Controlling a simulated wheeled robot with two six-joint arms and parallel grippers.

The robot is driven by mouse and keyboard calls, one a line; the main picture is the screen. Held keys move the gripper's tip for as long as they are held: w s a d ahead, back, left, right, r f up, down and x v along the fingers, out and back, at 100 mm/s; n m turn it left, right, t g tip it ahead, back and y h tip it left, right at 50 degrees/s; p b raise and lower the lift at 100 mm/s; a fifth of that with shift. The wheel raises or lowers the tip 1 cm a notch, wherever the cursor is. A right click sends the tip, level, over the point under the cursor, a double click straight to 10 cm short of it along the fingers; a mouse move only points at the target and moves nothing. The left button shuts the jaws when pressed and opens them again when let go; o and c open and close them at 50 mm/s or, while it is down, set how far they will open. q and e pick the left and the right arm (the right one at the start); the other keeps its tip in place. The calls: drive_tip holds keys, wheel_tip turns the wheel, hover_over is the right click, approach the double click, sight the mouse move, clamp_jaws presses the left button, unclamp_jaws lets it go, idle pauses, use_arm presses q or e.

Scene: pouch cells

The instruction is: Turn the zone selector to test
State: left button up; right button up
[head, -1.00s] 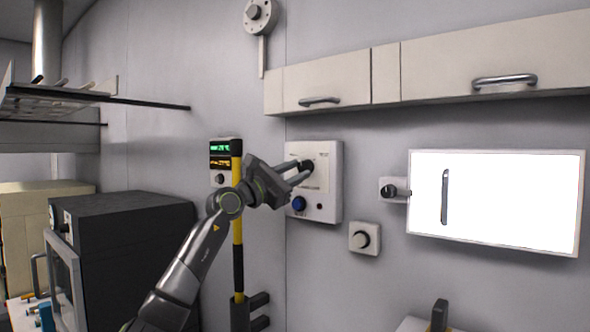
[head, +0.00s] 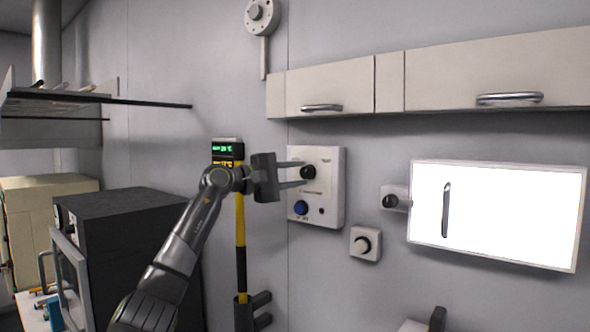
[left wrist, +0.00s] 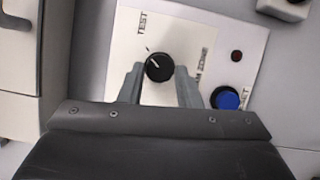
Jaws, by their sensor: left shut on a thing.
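The zone selector is a black round knob (head: 308,172) on a white wall panel (head: 333,200). In the left wrist view the knob (left wrist: 158,67) sits between the fingertips of my left gripper (left wrist: 160,75), which are shut on it. Its pale pointer mark leans to the upper left, roughly toward the printed word TEST (left wrist: 142,22). Another label, partly hidden by a finger, ends in ZONE. In the head view my left gripper (head: 303,173) reaches the knob from the left. My right gripper is not in view.
A blue button (head: 301,208) sits below the knob on the same panel. A box with a green-lit display (head: 227,148) and a yellow pole (head: 240,215) stand behind my left arm. A smaller dial (head: 364,244) and a bright screen (head: 490,215) are to the right.

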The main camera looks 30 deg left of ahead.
use_arm(q)
drive_tip(key=shift+r+m+g+p, duration=0.1)
drive_tip(key=shift+m+g+p, duration=0.25)
drive_tip(key=shift+m, duration=0.15)
idle(0.3)
drive_tip(key=o, duration=1)
drive_tip(key=shift+c, duration=0.2)
drive_tip(key=shift+a, duration=0.1)
